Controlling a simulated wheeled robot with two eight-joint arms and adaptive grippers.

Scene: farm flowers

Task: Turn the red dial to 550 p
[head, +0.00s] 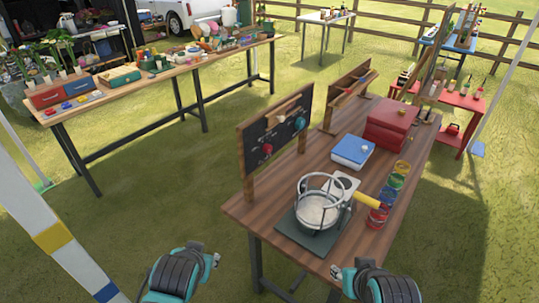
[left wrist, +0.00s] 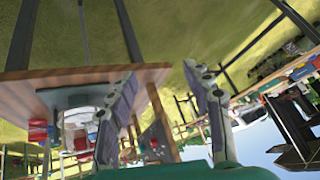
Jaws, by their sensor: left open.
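The red dial (head: 266,150) is on the lower left of a black upright panel (head: 285,135) with a wooden frame, at the table's left edge. A teal dial (head: 300,123) is on the panel's right side. The markings are too small to read. My left gripper (head: 215,260) is low in front of the table, well apart from the dial. In the left wrist view its two fingers (left wrist: 165,95) are spread with nothing between them, and the red dial (left wrist: 153,142) shows small beyond. My right gripper (head: 337,270) is near the table's front edge; its fingers are too unclear to judge.
Another long table (head: 130,95) stands at the back left. Grass between the tables is clear.

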